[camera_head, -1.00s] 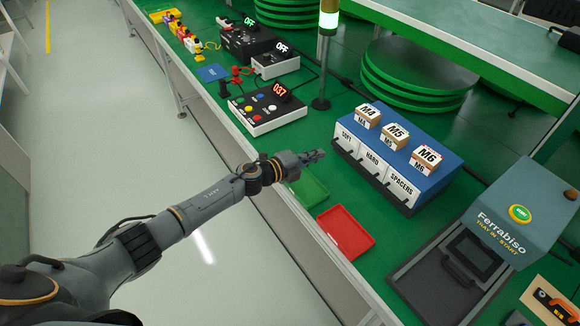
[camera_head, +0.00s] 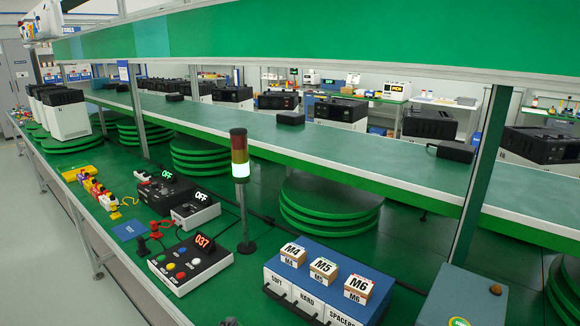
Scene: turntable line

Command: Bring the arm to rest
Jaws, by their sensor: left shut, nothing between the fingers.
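Only a small dark tip of my left gripper (camera_head: 230,322) shows at the bottom edge, in front of the blue drawer box (camera_head: 352,272). It is shut and holds nothing; the rest of it and the arm are below the picture. My right gripper is not in view.
The green bench carries a button box (camera_head: 190,262) reading 037, a signal tower (camera_head: 240,168) and two boxes reading OFF. A grey-blue machine (camera_head: 462,296) stands at lower right. A raised shelf (camera_head: 330,152) runs behind. The floor at left is clear.

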